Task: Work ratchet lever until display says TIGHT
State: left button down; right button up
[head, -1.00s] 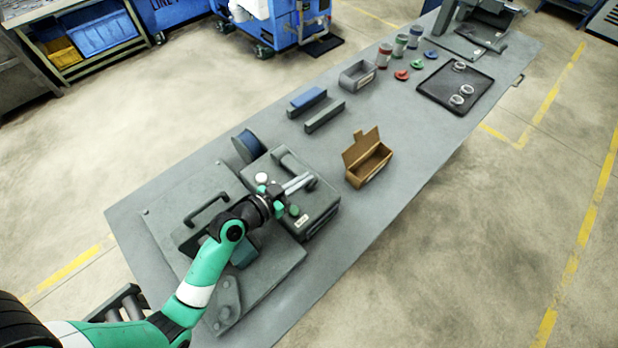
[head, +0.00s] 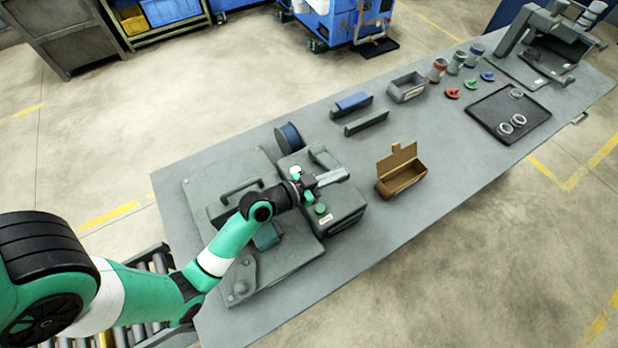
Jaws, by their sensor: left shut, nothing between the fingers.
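My left gripper (head: 333,177) is shut and empty, above the top of a dark grey box-shaped machine (head: 347,204) on the bench. A dark curved handle or lever (head: 322,156) rises from the machine just behind the fingers. I cannot tell whether the fingers touch it. A green button (head: 320,208) and a small pale label are on the machine's near side. My left wrist hides part of the machine's left side. No readable display text shows. My right gripper is not in view.
Left of the machine lies a grey plate with a handle (head: 241,190); a blue spool (head: 289,138) stands behind. An open brown box (head: 401,176) is to the right. Grey and blue bars, a grey bin (head: 406,87), cups and a dark tray (head: 508,113) lie farther along the bench (head: 440,150).

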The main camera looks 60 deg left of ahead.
pick_arm(q)
jog(key=b+v, duration=0.1)
jog(key=v, duration=0.9)
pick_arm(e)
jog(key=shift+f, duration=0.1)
pick_arm(q)
jog(key=shift+w+d, duration=0.1)
dwell(1.2)
